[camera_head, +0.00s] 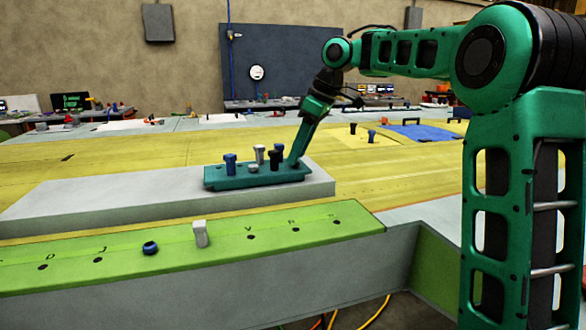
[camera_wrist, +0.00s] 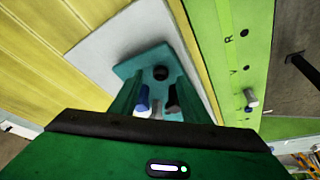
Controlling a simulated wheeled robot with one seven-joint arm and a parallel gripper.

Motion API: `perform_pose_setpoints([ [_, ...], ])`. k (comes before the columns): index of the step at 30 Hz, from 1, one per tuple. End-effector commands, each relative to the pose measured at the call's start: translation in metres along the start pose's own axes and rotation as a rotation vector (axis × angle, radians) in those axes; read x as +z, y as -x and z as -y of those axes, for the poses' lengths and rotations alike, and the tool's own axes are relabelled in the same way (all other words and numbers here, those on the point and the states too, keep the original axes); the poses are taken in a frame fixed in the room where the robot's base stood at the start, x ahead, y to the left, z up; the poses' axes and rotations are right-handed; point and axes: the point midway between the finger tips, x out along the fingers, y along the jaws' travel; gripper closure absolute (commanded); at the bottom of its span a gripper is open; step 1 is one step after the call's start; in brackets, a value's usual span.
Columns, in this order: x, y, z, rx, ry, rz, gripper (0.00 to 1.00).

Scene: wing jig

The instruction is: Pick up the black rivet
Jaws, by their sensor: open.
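A teal holder (camera_head: 225,180) sits on a pale grey slab and also shows in the wrist view (camera_wrist: 130,68). A black rivet (camera_head: 274,160) stands upright in it, with another dark top close behind. A blue rivet (camera_head: 230,163), a light grey rivet (camera_head: 259,153) and a short grey piece (camera_head: 252,168) are beside it. My gripper (camera_head: 297,158) reaches down at the holder's right end. In the wrist view my gripper (camera_wrist: 157,86) is open; a black piece (camera_wrist: 173,98) and a blue piece (camera_wrist: 143,98) show between its fingers. A dark round spot (camera_wrist: 160,73) lies beyond them; I cannot tell whether it is a rivet.
A green strip (camera_head: 190,255) with several holes runs in front, holding a light grey rivet (camera_head: 200,234) and a blue piece (camera_head: 150,248). The yellow wing panel (camera_head: 100,165) behind is mostly clear. A blue mat (camera_head: 408,131) lies at the back right.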

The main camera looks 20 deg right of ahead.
Motion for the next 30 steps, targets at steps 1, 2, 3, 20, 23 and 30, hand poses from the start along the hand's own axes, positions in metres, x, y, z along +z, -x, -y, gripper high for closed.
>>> perform_pose_setpoints([
  [1, 0.000, -0.007, 0.001, -0.002, -0.001, 0.001, 0.57],
  [2, -0.001, -0.010, 0.001, -0.002, 0.001, 0.000, 0.57],
  [3, 0.000, -0.013, 0.001, -0.002, -0.001, 0.001, 0.57],
  [20, 0.000, -0.018, 0.000, 0.000, 0.000, 0.000, 1.00],
  [23, 0.000, -0.018, 0.000, 0.000, 0.000, 0.000, 1.00],
  [30, -0.002, -0.015, 0.000, -0.001, 0.000, 0.000, 1.00],
])
